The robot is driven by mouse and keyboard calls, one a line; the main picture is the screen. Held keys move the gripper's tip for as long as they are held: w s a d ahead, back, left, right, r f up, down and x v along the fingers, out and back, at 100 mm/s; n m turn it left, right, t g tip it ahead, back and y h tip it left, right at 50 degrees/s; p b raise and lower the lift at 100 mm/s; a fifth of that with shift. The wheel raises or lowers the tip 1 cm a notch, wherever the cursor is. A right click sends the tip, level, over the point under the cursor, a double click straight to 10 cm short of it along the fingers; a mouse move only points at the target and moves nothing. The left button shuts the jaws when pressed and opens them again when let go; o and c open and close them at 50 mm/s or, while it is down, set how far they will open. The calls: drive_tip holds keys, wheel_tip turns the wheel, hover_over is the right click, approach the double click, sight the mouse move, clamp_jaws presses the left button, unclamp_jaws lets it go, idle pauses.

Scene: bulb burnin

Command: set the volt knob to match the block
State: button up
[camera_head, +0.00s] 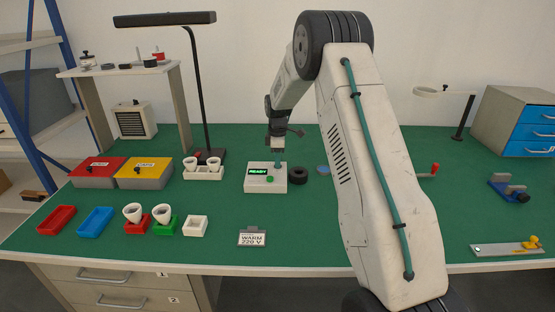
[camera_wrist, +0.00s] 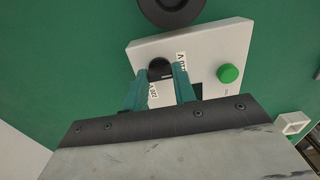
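The white tester box (camera_head: 262,184) stands mid-bench with a lit READY display (camera_head: 258,171) and a green button (camera_head: 270,179). In the wrist view the box (camera_wrist: 205,48) shows its green button (camera_wrist: 228,74) and a round black knob (camera_wrist: 159,68), with a 110 V label (camera_wrist: 181,60) and a 220 V label (camera_wrist: 152,92) beside it. The knob's pointer is not readable. My gripper (camera_wrist: 160,72) has its two teal fingers on either side of the knob; I cannot tell whether they press on it. The block (camera_head: 252,238) at the front reads WARM 220 V.
A two-cup white holder (camera_head: 203,172), a red tray (camera_head: 56,219), a blue tray (camera_head: 95,221) and a small white socket box (camera_head: 194,226) stand left. A lamp (camera_head: 200,85) rises behind. The bench around the block is clear.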

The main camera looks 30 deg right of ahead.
drive_tip(key=shift+m, duration=0.3)
drive_tip(key=shift+c, duration=0.4)
drive_tip(key=m, duration=1.1)
drive_tip(key=shift+w+r+m, duration=0.1)
drive_tip(key=shift+m, duration=0.3)
drive_tip(key=m, duration=1.1)
drive_tip(key=shift+m, duration=0.3)
drive_tip(key=shift+o, duration=0.2)
drive_tip(key=shift+c, duration=0.2)
drive_tip(key=o, duration=1)
